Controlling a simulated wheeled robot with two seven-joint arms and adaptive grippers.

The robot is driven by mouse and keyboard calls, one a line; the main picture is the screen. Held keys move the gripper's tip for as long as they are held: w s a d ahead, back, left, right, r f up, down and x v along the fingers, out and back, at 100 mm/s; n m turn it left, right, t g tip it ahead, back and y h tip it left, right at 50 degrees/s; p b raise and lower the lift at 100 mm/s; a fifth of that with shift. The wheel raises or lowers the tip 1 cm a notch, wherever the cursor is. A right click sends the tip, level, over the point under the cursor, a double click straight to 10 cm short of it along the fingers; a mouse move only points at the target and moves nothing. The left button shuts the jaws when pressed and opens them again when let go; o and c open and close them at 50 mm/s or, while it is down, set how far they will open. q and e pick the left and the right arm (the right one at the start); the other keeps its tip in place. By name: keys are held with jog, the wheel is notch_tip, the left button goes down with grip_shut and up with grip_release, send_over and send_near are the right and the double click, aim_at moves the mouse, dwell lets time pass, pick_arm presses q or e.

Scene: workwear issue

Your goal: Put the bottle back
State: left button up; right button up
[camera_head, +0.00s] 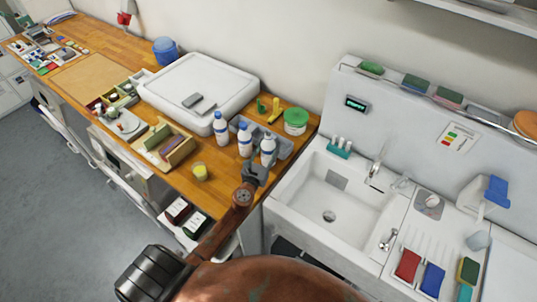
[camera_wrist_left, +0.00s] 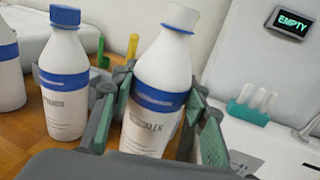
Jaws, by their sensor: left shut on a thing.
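My left gripper (camera_head: 257,172) is shut around a white bottle with a blue band (camera_head: 268,150), the rightmost of three, near the counter's right end. In the left wrist view the held bottle (camera_wrist_left: 165,82) stands between the two green-padded fingers (camera_wrist_left: 155,120), leaning slightly in the picture. Its base is hidden, so I cannot tell whether it touches the counter. A second like bottle (camera_head: 245,139) stands just left of it, and a third (camera_head: 221,128) further left; the second shows whole in the wrist view (camera_wrist_left: 65,85). My right gripper is not in view.
A grey tray (camera_head: 284,147) lies behind the bottles. A green-lidded tub (camera_head: 295,122) and a yellow-handled tool (camera_head: 274,110) are near it. The sink (camera_head: 340,200) is to the right.

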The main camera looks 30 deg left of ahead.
aim_at(266, 157)
pick_arm(q)
jog(key=shift+f+b, duration=0.75)
jog(key=shift+f, duration=0.7)
jog(key=shift+f, duration=0.2)
jog(key=o, duration=1.4)
jog(key=shift+r, duration=0.15)
jog(key=shift+s, duration=0.25)
jog(key=s, duration=0.3)
jog(key=s+d+b, duration=0.1)
jog(key=s, duration=0.3)
jog(key=s+d, duration=0.1)
jog(key=s, duration=0.3)
jog(key=shift+s+d, duration=0.1)
jog(key=shift+s, duration=0.1)
